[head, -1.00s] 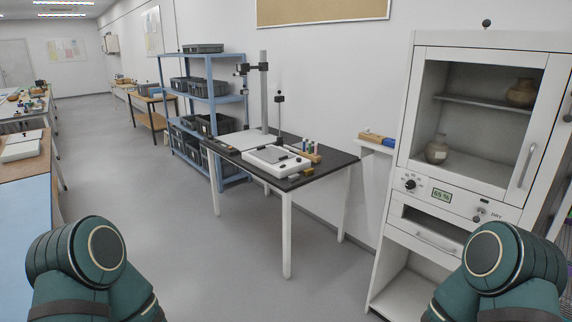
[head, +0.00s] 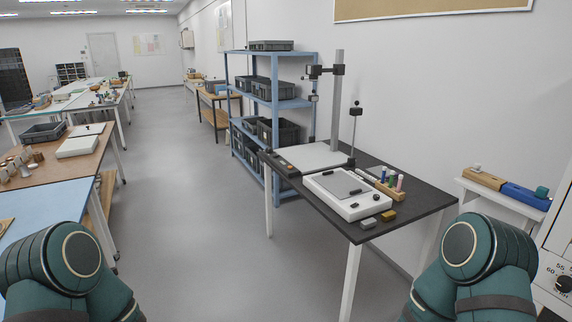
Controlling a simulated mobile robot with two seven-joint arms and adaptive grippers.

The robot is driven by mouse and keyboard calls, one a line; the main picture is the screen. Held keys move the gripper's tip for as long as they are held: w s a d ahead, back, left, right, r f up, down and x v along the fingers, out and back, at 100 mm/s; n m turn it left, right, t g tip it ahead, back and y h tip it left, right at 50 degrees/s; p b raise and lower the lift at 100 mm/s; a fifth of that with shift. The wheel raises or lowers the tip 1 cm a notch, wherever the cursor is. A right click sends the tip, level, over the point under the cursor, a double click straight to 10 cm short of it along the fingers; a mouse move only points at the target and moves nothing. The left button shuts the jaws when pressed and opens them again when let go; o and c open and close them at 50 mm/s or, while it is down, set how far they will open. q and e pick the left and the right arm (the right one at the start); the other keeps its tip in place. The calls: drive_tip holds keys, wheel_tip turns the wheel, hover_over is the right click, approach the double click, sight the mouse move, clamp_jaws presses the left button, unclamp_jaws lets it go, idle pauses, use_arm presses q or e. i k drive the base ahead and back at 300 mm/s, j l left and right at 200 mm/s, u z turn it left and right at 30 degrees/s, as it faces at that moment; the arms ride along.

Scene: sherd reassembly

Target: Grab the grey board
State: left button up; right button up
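A flat grey board (head: 337,182) lies on a shallow white tray (head: 377,208) on the black-topped table (head: 412,205), right of the middle. Small dark pieces lie on or beside the board; they are too small to make out. Neither of my grippers is in view.
A camera stand (head: 338,100) rises from the table's back, with a rack of coloured pens (head: 391,190) nearby. Blue shelving (head: 277,105) with grey crates stands behind. Worktables line the left. The grey floor (head: 200,230) between is clear.

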sight(342, 186)
drive_tip(key=i+j+u, duration=0.1)
drive_tip(key=i+u, duration=0.15)
drive_tip(key=i, duration=0.4)
drive_tip(key=i+u, duration=0.3)
drive_tip(key=i, duration=0.4)
drive_tip(key=i+z, duration=0.45)
drive_tip(key=i, duration=0.15)
drive_tip(key=i+j+z, duration=0.2)
drive_tip(key=i+z, duration=0.3)
drive_tip(key=i, duration=0.05)
